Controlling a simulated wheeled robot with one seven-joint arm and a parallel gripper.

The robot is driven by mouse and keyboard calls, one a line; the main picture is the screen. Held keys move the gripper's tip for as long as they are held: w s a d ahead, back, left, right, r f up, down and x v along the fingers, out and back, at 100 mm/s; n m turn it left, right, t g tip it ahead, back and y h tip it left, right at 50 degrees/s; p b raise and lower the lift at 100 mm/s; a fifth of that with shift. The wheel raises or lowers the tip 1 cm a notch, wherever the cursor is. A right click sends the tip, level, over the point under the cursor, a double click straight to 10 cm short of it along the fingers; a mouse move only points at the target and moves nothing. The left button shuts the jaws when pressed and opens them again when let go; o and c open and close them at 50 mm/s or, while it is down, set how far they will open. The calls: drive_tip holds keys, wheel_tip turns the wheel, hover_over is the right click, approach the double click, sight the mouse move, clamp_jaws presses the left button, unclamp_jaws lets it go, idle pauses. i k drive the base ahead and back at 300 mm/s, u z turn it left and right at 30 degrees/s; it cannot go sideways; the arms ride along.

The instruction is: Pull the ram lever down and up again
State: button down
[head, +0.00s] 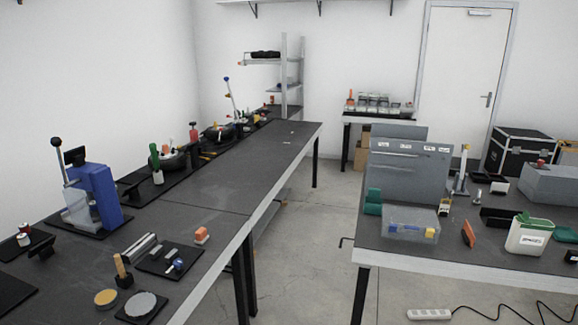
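A blue press (97,196) stands on a dark base plate on the left bench. A thin metal lever (62,162) with a black ball knob (56,142) rises at its left side. The lever points up, leaning slightly left. A black block (75,156) sits at the top of the press, and a pale metal part (78,211) is at its front. Further back on the same bench, another thin lever with a blue knob (226,79) also stands up. My gripper is not in view.
The left bench (205,190) carries a green-handled tool (156,165), a wooden-handled tool (123,268), round discs and small metal parts near the press. A right bench (390,246) holds bins and boxes. Open floor (300,240) lies between the benches; a power strip (429,314) lies at the lower right.

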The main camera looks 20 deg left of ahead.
sight(55, 142)
drive_tip(key=i, duration=1.75)
drive_tip(key=u, duration=3.65)
drive_tip(key=i, duration=1.65)
